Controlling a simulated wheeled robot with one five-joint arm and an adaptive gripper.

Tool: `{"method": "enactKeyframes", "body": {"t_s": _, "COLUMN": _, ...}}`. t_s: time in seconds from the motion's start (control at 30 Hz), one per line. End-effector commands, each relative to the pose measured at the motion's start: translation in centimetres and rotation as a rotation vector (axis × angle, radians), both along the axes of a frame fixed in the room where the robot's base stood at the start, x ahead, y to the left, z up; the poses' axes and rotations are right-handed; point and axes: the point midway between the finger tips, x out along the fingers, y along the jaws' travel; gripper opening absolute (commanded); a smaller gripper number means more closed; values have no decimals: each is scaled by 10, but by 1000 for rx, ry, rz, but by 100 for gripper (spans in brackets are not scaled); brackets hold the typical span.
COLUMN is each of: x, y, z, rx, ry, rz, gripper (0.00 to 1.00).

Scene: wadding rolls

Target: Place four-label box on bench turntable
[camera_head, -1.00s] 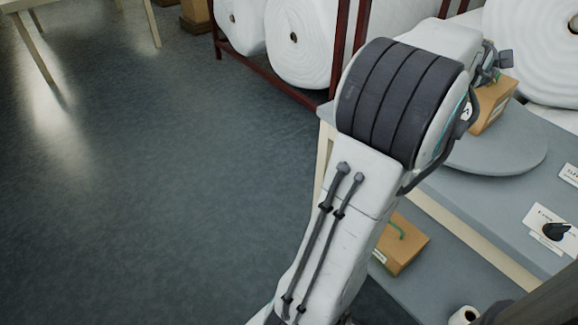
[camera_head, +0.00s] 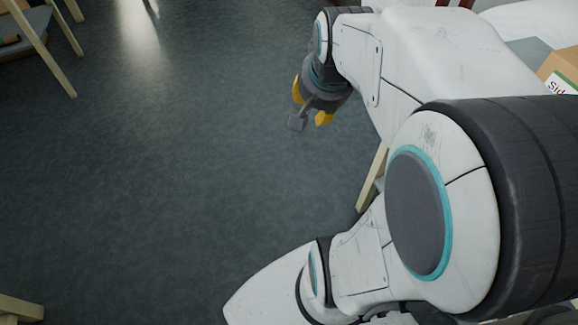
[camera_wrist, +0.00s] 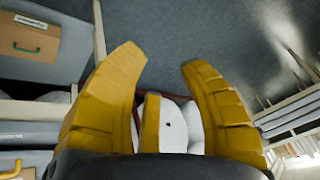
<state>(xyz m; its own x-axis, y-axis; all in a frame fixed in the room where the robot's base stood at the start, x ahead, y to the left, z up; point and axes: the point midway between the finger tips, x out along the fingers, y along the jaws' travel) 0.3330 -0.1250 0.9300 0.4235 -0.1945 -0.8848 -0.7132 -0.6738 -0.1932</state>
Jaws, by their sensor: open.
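A cardboard box (camera_head: 558,62) with a white label reading "Sid" shows only in part at the right edge of the head view, above my arm. Its base is hidden, so I cannot tell what it rests on now. The bench turntable is not clearly visible behind my arm. My gripper (camera_head: 310,105) is open and empty, its yellow fingers hanging over bare floor, well left of the box. In the wrist view my gripper (camera_wrist: 162,62) also shows spread fingers with nothing between them.
White rolls (camera_wrist: 178,125) show beyond the fingers. Wooden table legs (camera_head: 50,50) stand at upper left. The floor between is clear.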

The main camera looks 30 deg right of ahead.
Motion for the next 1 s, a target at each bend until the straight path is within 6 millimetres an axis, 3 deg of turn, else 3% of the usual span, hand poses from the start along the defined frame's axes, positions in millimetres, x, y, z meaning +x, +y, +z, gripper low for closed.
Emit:
{"method": "enactKeyframes", "body": {"t_s": 0.03, "x": -10, "y": 29, "z": -8, "rx": -11, "ry": 48, "rz": 137, "gripper": 38}}
{"method": "enactKeyframes", "body": {"t_s": 0.1, "x": -26, "y": 57, "z": -18, "rx": -28, "ry": 114, "rz": 302, "gripper": 38}}
{"method": "enactKeyframes", "body": {"t_s": 0.3, "x": -68, "y": 106, "z": -37, "rx": -70, "ry": 239, "rz": 654, "gripper": 38}}
{"method": "enactKeyframes", "body": {"t_s": 0.53, "x": -93, "y": 123, "z": -46, "rx": -90, "ry": 299, "rz": 829, "gripper": 38}}
{"method": "enactKeyframes", "body": {"t_s": 1.0, "x": -94, "y": 124, "z": -47, "rx": -92, "ry": 304, "rz": 843, "gripper": 38}}
